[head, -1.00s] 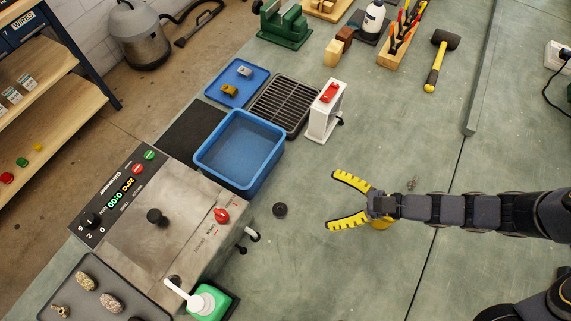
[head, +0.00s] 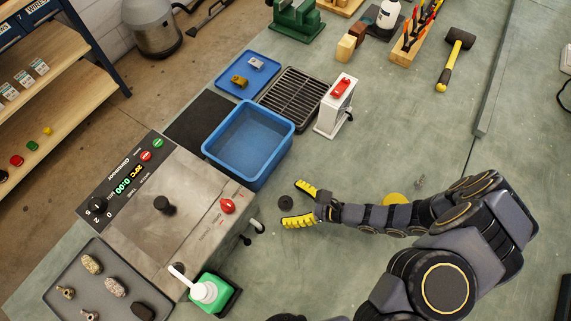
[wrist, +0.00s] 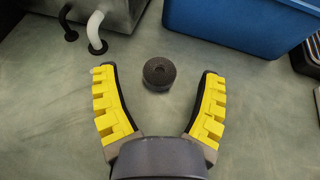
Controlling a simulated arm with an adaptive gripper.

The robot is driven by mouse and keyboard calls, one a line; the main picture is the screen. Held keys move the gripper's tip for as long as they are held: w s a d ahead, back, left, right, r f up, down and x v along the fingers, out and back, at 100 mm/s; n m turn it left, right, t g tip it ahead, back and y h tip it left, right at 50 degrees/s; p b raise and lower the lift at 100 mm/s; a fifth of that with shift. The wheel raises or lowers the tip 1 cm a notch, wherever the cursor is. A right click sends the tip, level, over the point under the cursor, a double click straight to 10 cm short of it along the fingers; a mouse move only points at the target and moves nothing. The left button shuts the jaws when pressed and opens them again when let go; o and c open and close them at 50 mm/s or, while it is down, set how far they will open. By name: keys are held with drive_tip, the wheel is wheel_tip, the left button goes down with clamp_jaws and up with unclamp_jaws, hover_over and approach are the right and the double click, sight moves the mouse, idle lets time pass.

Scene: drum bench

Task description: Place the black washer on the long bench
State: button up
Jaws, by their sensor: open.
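The black washer (head: 283,203) lies flat on the long bench (head: 330,265), a little to the right of the drum machine. In the wrist view the open gripper (wrist: 158,72) has a finger on each side, apart from the washer.
A blue tub (head: 207,147) stands behind the washer, and the steel-topped machine (head: 130,215) with a red knob and hoses stands to its left. A yellow disc (head: 395,199) lies behind my arm.

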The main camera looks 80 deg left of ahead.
sight(286, 202)
drive_tip(key=shift+x, duration=1.05)
drive_tip(key=c, duration=0.8)
drive_tip(key=shift+c, duration=0.2)
wheel_tip(286, 202, up, 18)
drive_tip(key=shift+w, duration=0.1)
